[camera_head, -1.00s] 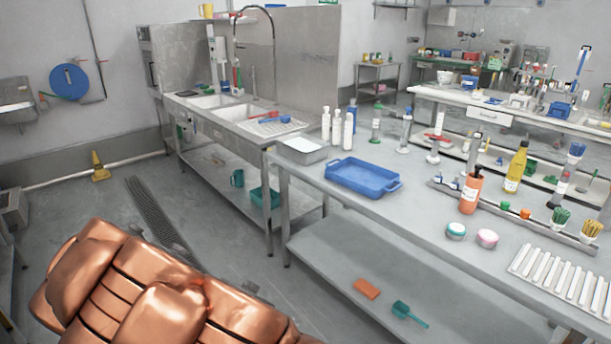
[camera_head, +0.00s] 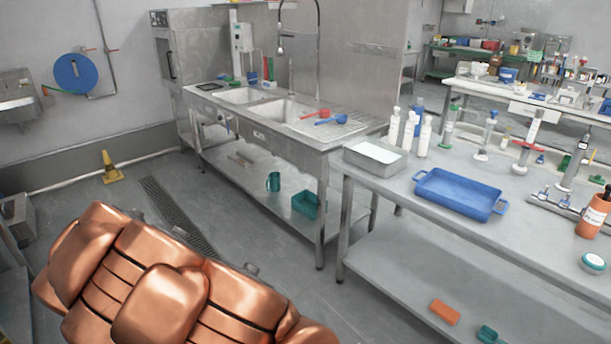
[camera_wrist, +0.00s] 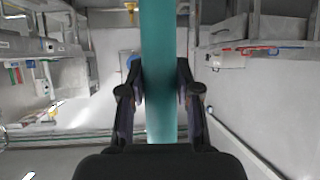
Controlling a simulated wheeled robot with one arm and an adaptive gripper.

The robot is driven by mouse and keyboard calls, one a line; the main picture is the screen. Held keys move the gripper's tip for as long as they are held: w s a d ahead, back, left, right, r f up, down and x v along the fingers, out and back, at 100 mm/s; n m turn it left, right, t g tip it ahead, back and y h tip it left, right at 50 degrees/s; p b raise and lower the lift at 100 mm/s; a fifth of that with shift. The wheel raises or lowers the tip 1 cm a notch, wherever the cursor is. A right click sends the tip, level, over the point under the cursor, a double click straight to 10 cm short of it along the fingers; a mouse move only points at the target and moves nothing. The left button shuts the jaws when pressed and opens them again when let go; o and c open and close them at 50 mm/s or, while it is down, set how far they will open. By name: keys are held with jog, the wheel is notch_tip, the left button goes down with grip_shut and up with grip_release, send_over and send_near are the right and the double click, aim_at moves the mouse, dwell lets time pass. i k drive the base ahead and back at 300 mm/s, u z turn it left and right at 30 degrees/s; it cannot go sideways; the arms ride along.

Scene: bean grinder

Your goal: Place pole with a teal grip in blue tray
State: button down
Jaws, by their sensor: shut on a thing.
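The blue tray (camera_head: 458,193) lies empty on the steel table at the right in the head view. It is shallow and has a handle at each end. In the wrist view, my gripper (camera_wrist: 160,92) is shut on the pole's teal grip (camera_wrist: 159,45). The grip runs up through the middle of the picture, past the top edge. The rest of the pole is out of view. My gripper and the pole do not show in the head view, so their distance from the tray cannot be told.
A metal pan (camera_head: 375,157) and white bottles (camera_head: 409,135) stand beside the tray. An orange bottle (camera_head: 593,215) is at the right. The lower shelf holds an orange block (camera_head: 445,311). A sink counter (camera_head: 262,115) and a yellow cone (camera_head: 111,167) are at the left.

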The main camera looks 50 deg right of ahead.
aim_at(438, 186)
jog(key=z, duration=0.7)
jog(key=i, duration=0.8)
jog(key=z, duration=0.9)
